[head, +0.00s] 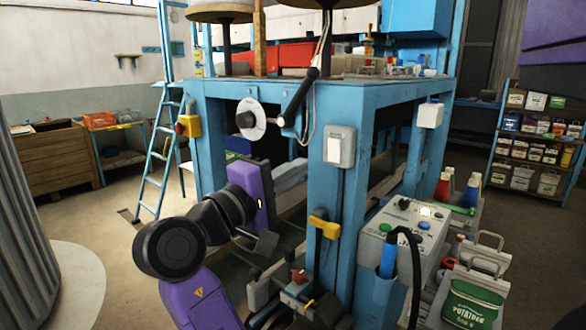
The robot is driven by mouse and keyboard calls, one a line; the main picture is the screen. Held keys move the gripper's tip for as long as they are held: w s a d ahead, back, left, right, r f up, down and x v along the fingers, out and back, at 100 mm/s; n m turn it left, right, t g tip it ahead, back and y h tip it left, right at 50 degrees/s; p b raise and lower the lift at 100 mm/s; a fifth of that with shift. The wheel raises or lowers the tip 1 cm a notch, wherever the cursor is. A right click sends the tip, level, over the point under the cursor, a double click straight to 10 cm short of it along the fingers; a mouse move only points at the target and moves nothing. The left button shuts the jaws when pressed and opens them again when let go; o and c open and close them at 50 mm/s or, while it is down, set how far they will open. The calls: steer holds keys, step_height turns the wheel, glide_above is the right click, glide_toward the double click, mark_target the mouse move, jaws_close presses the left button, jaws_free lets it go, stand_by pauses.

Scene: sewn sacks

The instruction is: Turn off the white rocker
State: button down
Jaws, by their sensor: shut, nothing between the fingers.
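The white rocker (341,147) sits in a pale grey housing on the front face of the blue bench post, with a dark cable running down below it. It faces me, and I cannot tell from here which side of it is pressed in. My gripper (291,178) is at the end of my purple and black arm, to the left of the post and slightly lower than the rocker. Its grey fingers are shut and empty, apart from the rocker. Their far ends are hard to tell from the bench behind.
A yellow fitting (324,224) sticks out lower on the post. A black handle (300,95) and a white dial (251,118) are above my gripper. A grey control box (405,228) with coloured buttons stands right of the post. Another white box (430,115) hangs farther right.

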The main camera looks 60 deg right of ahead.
mark_target(335, 145)
steer(key=p+x, duration=0.1)
steer(key=x, duration=0.9)
steer(key=shift+d+p, duration=0.3)
steer(key=shift+p, duration=0.05)
steer(key=shift+r, duration=0.1)
steer(key=shift+d+r+p, duration=0.15)
steer(key=shift+r+p, duration=0.2)
steer(key=shift+p, duration=0.6)
steer(key=shift+f+b, duration=0.3)
